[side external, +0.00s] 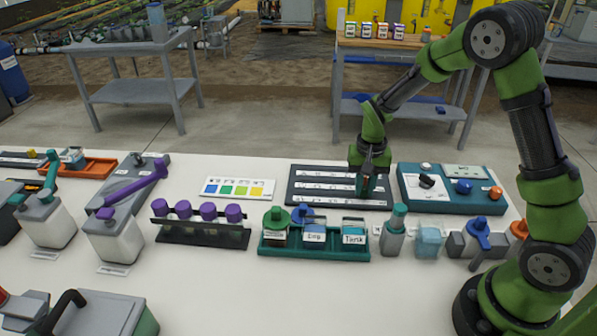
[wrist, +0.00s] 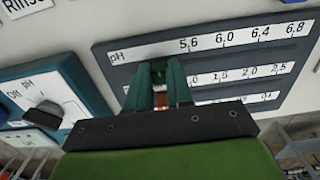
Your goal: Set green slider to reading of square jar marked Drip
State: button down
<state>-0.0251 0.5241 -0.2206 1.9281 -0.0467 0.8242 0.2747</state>
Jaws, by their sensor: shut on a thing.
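The dark slider panel (side external: 300,200) lies on the white bench with white scale strips. In the wrist view, the panel (wrist: 108,60) has a top strip marked pH, 5.6 to 6.8; a lower strip reads 1.0, 1.5, 2.0, 2.5. My gripper (side external: 368,188) points down at the panel's right part. In the wrist view my gripper (wrist: 160,75) is shut on a dark green slider knob (wrist: 158,66), mostly hidden between the fingers; an orange-red bit shows below. A square jar (side external: 314,238), its small label probably Drip, stands in a green rack beside a jar marked Tank (side external: 354,239).
A color card (side external: 238,188) with several swatches lies left of the panel. A teal box with knobs (side external: 450,205) stands close to its right. Purple-capped vials (side external: 208,213) stand in a black rack. The front middle of the bench is clear.

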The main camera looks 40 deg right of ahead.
jog(key=w+a, duration=0.8)
jog(key=shift+w+a, duration=0.1)
jog(key=shift+w, duration=0.1)
jog(key=c, duration=1)
grip_release()
notch_tip(320, 180, up, 17)
